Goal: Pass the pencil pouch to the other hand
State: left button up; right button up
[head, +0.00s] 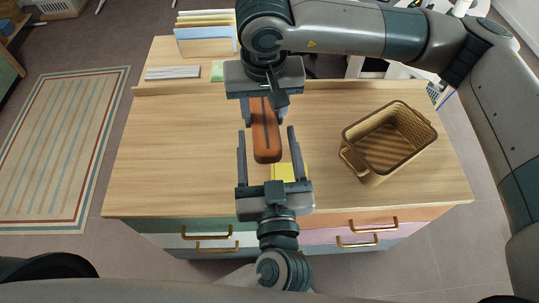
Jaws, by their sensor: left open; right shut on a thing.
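The pencil pouch (266,147) is orange-brown with a dark strip along its top. It is held over the desk, its long side running from far to near. My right gripper (264,113) comes in from the far side and is shut on the pouch's far part. My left gripper (267,132) is on the near side, open, with one finger on each side of the pouch's near end. Gaps show between these fingers and the pouch. The pouch's far end is hidden under the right gripper.
A wicker basket (428,133) stands on the right of the wooden desk (180,150). A yellow pad (285,172) lies partly behind my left gripper. Upright folders (205,42), a grey flat item (172,72) and a green item (217,70) are at the back left. The desk's left side is clear.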

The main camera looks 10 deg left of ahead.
aim_at(265, 121)
pick_arm(q)
jog(key=shift+w, duration=0.35)
jog(key=c, duration=1.2)
pick_arm(e)
jog(key=o, duration=1.2)
jog(key=shift+r, duration=0.15)
jog(key=r, duration=0.4)
jog(key=s+r, duration=0.1)
jog(key=r, duration=0.6)
jog(key=shift+s+d+r, duration=0.15)
jog(key=shift+s+r, duration=0.15)
jog(key=shift+s, duration=0.1)
